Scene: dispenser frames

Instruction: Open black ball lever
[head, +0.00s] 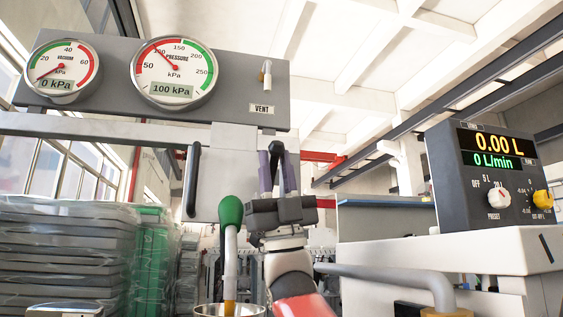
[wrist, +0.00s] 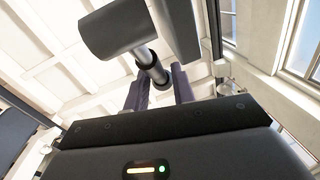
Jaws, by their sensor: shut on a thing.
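My gripper (head: 278,174) is raised in front of the grey panel, its two purple fingers pointing up. It is shut on a black lever (head: 279,148), whose rounded dark end shows at the fingertips. In the wrist view the fingers (wrist: 161,86) close around a metal rod (wrist: 145,54) with a dark collar. A dark grey cylinder (wrist: 117,27) sits at the rod's far end. The gripper hides much of the lever in the head view.
Another black handle (head: 192,180) hangs further left. Above are a vacuum gauge (head: 63,68) and a pressure gauge (head: 174,72) reading 100 kPa. A meter box (head: 488,185) stands right, reading 0.00 L.

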